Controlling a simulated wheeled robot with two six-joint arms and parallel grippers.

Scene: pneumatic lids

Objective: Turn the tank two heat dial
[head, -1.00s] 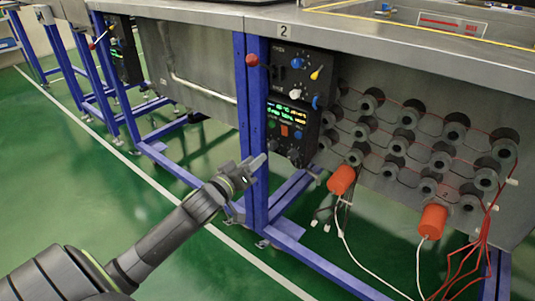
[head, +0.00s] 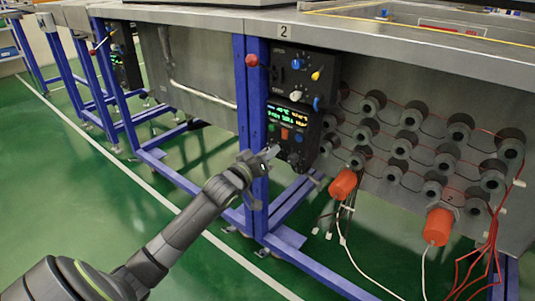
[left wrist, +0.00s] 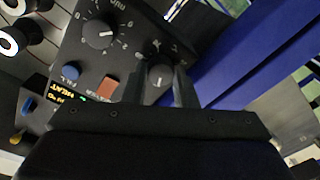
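The tank two control panel (head: 291,122) is a black box below the sign "2" on the tank's front edge, with lit readouts and several knobs. My left gripper (head: 272,152) is at the left edge of its lower part. In the left wrist view, a small black dial (left wrist: 159,75) shows between the two fingers of the left gripper (left wrist: 160,86). The fingers are apart; contact with the dial cannot be told. A larger black dial (left wrist: 100,33) with a white pointer mark lies to the left. Dial labels are too small to tell which is heat. My right gripper is out of view.
A blue frame post (head: 249,130) stands just left of the panel. A red knob (head: 252,60) sticks out above. Orange plugs (head: 342,183) with hanging cables and rows of grey fittings (head: 407,145) are to the right. The green floor in front is clear.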

